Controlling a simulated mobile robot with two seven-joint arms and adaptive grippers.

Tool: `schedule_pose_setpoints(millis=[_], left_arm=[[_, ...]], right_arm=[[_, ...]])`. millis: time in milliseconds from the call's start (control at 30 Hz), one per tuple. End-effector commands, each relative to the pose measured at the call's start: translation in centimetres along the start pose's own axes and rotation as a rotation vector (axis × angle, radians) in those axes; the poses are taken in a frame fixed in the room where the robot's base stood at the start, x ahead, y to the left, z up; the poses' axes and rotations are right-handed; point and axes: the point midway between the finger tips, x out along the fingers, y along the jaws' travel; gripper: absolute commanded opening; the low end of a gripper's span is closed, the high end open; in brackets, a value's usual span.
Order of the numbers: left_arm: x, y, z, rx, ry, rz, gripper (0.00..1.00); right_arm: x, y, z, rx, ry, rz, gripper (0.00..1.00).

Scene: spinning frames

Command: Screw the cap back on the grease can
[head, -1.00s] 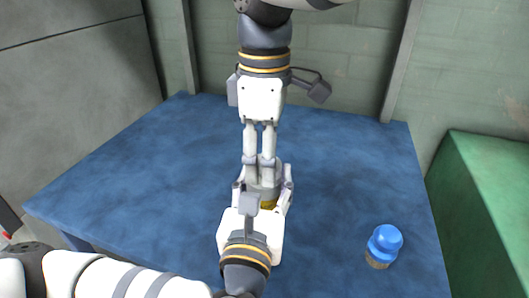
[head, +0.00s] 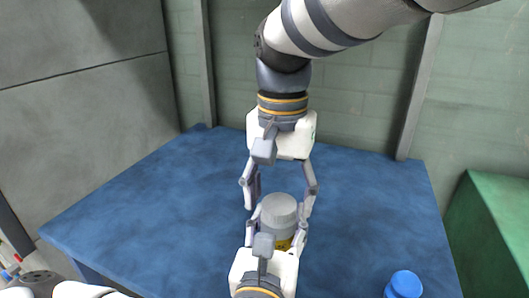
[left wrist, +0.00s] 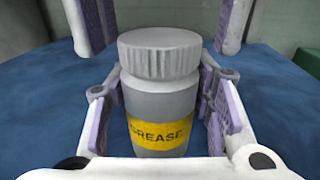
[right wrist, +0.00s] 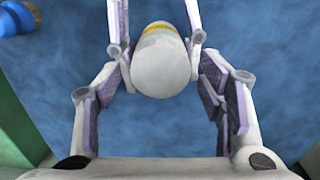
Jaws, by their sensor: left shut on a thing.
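The grease can (left wrist: 160,118) is a grey cylinder with a yellow "GREASE" label. It stands upright between the fingers of my left gripper (head: 276,234), which is shut on its body. The ridged grey cap (left wrist: 160,52) sits level on top of the can; I cannot tell how tight it is. In the head view the cap (head: 279,209) partly hides the can. My right gripper (head: 279,200) comes from the far side and is open, its fingers spread on either side of the cap with gaps. The right wrist view shows the cap (right wrist: 160,72) between those open fingers.
A green box (head: 490,225) is beyond the table's right edge. Walls stand behind. The table's left and right middle are bare.

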Motion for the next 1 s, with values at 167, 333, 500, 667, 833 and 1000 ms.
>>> schedule_pose_setpoints(millis=[167, 333, 500, 667, 833, 1000], left_arm=[[0.0, 0.0, 0.0, 0.001, 0.001, 0.000, 0.00], [0.0, 0.0, 0.0, 0.001, 0.001, 0.000, 0.00], [0.0, 0.0, 0.0, 0.001, 0.001, 0.000, 0.00], [0.0, 0.0, 0.0, 0.001, 0.001, 0.000, 0.00], [0.0, 0.0, 0.0, 0.001, 0.001, -0.001, 0.00], [0.0, 0.0, 0.0, 0.001, 0.001, -0.001, 0.00]], right_arm=[[0.1, 0.0, 0.1, -0.003, -0.001, 0.003, 0.65], [-0.9, -0.1, 0.0, -0.004, 0.000, 0.001, 0.65], [-3.5, -0.1, 0.1, -0.005, 0.002, 0.001, 0.65], [-4.5, -0.1, 0.1, -0.005, 0.002, 0.002, 0.65], [-4.5, -0.1, 0.1, -0.005, 0.002, 0.002, 0.65], [-4.5, -0.1, 0.3, -0.118, -0.007, 0.005, 0.62]])
